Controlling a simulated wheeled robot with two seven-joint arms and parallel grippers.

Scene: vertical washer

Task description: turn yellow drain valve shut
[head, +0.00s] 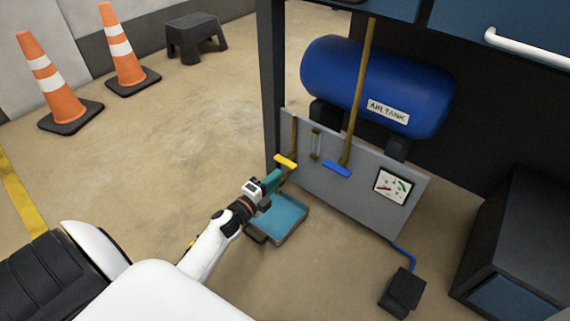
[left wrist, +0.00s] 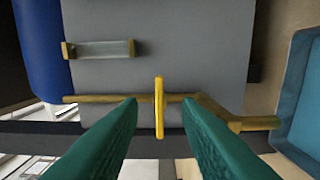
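The yellow drain valve handle (head: 286,161) is on a brass pipe at the left part of the grey panel, below the blue air tank. In the left wrist view the yellow handle (left wrist: 158,108) stands crosswise to the brass pipe (left wrist: 85,99). My left gripper (head: 275,178) is just in front of it, its green fingers spread apart. In the left wrist view the open fingertips (left wrist: 160,104) are on either side of the handle, with a gap on each side. I cannot tell how deep the handle sits between them. My right gripper is not in view.
A blue valve handle (head: 337,169) and a gauge (head: 392,187) are on the grey panel (head: 345,204) to the right. A teal tray (head: 303,211) lies on the floor below my left gripper. The floor left of the panel is open toward the cones.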

